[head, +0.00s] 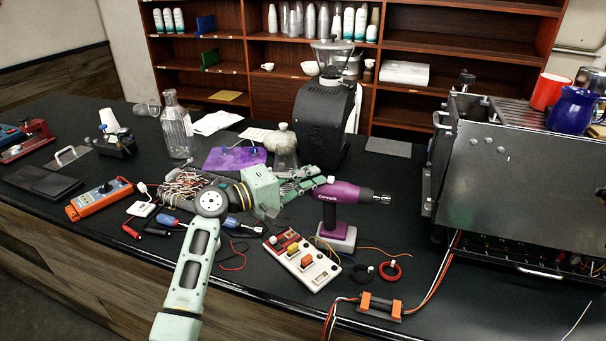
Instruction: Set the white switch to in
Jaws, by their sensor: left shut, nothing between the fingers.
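A white and red switch box (301,259) lies on the dark counter in the middle front. It carries several coloured switches, among them orange and yellow ones. A small white knob (273,241) sits at its upper left end and looks like the white switch; its setting is too small to read. My left gripper (324,181) is shut and empty, above and behind the box, apart from it. Its fingers point right, close to the top of a purple drill; I cannot tell whether they touch. My right gripper is out of view.
The purple drill (346,193) stands upright on a pale base right beside the box. Red and black wire coils (390,271) lie to the right, with an orange connector block (381,305) in front. A black grinder (323,124) and a metal brewer (520,185) stand behind and right.

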